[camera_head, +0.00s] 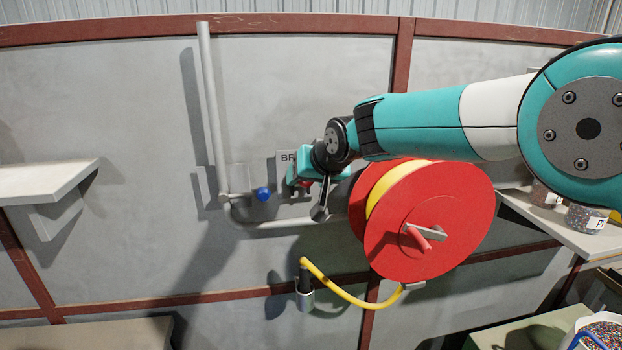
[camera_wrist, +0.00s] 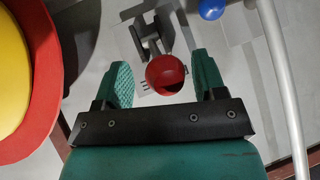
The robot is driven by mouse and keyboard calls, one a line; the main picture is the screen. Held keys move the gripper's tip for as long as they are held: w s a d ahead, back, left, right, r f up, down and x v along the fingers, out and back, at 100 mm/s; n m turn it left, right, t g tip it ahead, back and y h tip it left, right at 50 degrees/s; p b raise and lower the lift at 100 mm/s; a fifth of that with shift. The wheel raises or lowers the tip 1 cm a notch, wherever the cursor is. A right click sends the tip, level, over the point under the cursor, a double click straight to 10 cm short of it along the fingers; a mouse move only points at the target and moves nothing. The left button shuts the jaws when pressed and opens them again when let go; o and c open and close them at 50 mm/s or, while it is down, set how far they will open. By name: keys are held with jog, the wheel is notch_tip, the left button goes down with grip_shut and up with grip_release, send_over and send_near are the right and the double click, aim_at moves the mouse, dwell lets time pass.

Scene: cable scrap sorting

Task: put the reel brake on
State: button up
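The cable reel (camera_head: 435,225) is a red-flanged drum with yellow cable, at the right of the head view. Its red flange (camera_wrist: 45,95) and yellow cable show at the left of the wrist view. Left of the reel, a grey lever (camera_wrist: 145,35) with a round red knob (camera_wrist: 165,73) stands at the wall, by a sign (camera_head: 287,158) reading "BR", the rest hidden by my arm. My gripper (camera_wrist: 161,62) is open, its two green fingers on either side of the red knob. Gaps show between knob and fingers. In the head view my gripper (camera_head: 301,182) partly hides the knob.
A blue knob (camera_head: 263,194) sits on the wall left of my gripper, by a grey pipe (camera_head: 208,100); both also show in the wrist view. A yellow hose (camera_head: 345,293) hangs below the reel. Shelves stand at left (camera_head: 45,182) and right (camera_head: 565,230).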

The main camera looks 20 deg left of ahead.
jog(key=shift+s+a+f, duration=0.1)
jog(key=shift+a, duration=0.1)
jog(key=shift+d, duration=0.1)
jog(key=shift+s+d+r+b, duration=0.15)
jog(key=shift+s+r+b, duration=0.1)
jog(key=shift+b, duration=0.05)
jog(key=b+v, duration=0.6)
jog(key=v, duration=1)
jog(key=shift+r, duration=0.35)
jog(key=shift+s+d, duration=0.1)
jog(key=shift+d, duration=0.05)
jog(key=s+d+f+g+h+b, duration=0.1)
jog(key=s+d+f+g, duration=0.2)
jog(key=s+d+f, duration=0.6)
jog(key=s+d+f+n+g+h, duration=0.1)
jog(key=s+d+f+g, duration=0.2)
jog(key=s+d+f, duration=0.6)
jog(key=s+d, duration=0.5)
jog(key=s, duration=0.3)
jog(key=shift+s+n+g+h+b, duration=0.15)
jog(key=shift+n+g+h+b, duration=0.15)
jog(key=shift+h+b, duration=0.1)
